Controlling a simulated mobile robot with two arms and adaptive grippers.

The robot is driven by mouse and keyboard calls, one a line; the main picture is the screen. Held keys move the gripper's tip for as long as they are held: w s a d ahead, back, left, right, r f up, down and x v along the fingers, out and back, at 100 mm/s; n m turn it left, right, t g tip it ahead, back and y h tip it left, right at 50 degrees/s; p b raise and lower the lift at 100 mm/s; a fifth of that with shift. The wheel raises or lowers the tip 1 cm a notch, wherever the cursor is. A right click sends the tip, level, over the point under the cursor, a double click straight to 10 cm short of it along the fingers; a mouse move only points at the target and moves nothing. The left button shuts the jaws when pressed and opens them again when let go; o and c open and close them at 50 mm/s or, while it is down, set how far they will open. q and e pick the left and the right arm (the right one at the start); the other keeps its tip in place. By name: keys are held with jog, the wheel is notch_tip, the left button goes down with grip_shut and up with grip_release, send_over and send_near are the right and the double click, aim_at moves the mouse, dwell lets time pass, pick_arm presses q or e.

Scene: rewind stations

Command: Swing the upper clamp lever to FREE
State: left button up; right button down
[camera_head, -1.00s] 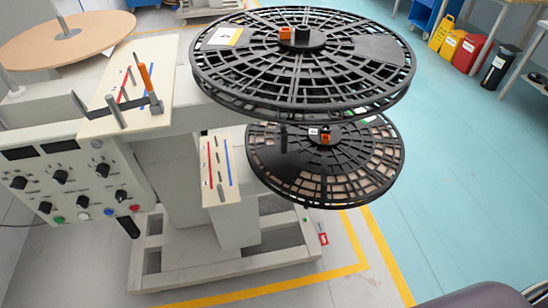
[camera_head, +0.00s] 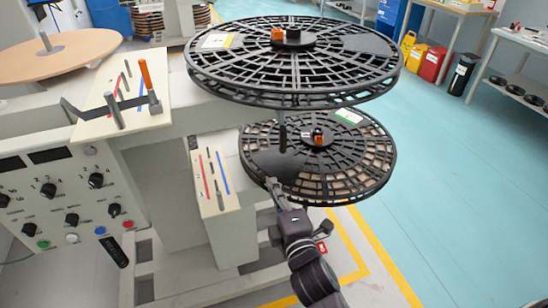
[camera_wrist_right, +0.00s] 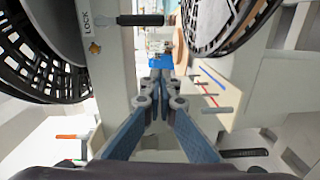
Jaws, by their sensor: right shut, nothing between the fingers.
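In the right wrist view a black-handled lever (camera_wrist_right: 140,20) lies beside the word LOCK on a pale grey face (camera_wrist_right: 110,70), near the black upper reel (camera_wrist_right: 45,35); it looks like the upper clamp lever. That view is turned sideways. In the head view I cannot make this lever out. My right gripper (camera_head: 272,184) is in front of the lower reel (camera_head: 325,165), below the upper reel (camera_head: 350,58). In the wrist view its fingers (camera_wrist_right: 159,80) are shut and empty, apart from the lever. My left gripper is not in view.
The upper plate (camera_head: 105,88) carries upright posts, one orange, and a bent dark arm. The lower plate (camera_head: 212,190) has red and blue lines. A control panel (camera_head: 70,195) with knobs is on the left. Blue floor (camera_head: 450,180) on the right is clear.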

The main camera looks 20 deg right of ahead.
aim_at(283, 141)
jog(key=r, duration=0.2)
jog(key=shift+s+d+r+t, duration=0.15)
jog(key=shift+d+r+t, duration=0.05)
jog(key=shift+r+t, duration=0.15)
jog(key=w+d+p, duration=0.2)
jog(key=w+d, duration=0.2)
jog(key=w, duration=0.7)
